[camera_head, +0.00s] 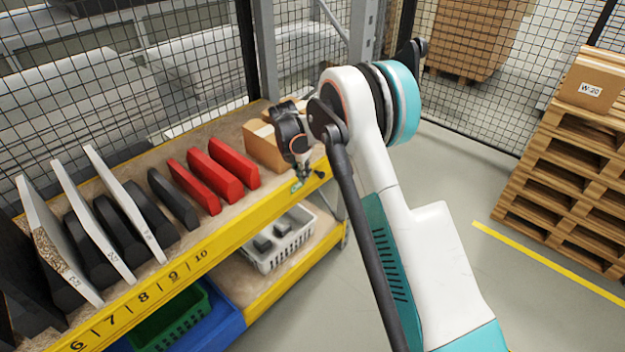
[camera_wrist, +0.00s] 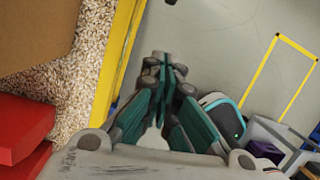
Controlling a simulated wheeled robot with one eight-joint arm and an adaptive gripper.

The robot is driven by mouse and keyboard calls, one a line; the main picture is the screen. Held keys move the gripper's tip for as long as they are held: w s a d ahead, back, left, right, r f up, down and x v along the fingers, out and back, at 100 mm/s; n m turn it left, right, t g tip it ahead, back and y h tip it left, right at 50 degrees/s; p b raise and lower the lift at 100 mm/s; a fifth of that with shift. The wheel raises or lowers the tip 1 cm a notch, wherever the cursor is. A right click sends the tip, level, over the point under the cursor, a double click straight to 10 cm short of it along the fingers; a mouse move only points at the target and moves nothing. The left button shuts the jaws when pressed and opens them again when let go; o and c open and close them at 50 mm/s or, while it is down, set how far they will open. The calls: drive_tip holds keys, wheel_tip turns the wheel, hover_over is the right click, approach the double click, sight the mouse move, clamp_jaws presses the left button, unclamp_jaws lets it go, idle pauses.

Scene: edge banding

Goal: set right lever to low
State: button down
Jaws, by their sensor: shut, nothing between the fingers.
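My gripper (camera_head: 304,176) is at the far right end of the shelf's yellow front edge, pointing down. In the wrist view, its fingers (camera_wrist: 165,65) are together with nothing between them, just right of the yellow edge (camera_wrist: 122,60), over the grey floor. A small green patch (camera_head: 296,187) is on the yellow edge beside the fingertips in the head view. A small dark knob-like part (camera_head: 320,173) shows right of the fingers; I cannot tell whether it is the right lever. No lever is clearly visible in the wrist view.
Red blocks (camera_head: 233,164) and a cardboard box (camera_head: 264,147) stand on the shelf left of my gripper. White boards (camera_head: 121,200) and dark holders stand farther left. A white basket (camera_head: 291,240) sits on the lower shelf. Stacked pallets (camera_head: 562,170) stand right, with open floor between.

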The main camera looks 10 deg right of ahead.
sight(322, 175)
drive_tip(key=b+x, duration=0.4)
drive_tip(key=x, duration=0.6)
drive_tip(key=shift+w+d+r, duration=1.2)
drive_tip(key=shift+r, duration=0.15)
drive_tip(key=shift+w+d+r+y, duration=0.1)
drive_tip(key=shift+d+r+y, duration=0.05)
drive_tip(key=shift+y, duration=0.15)
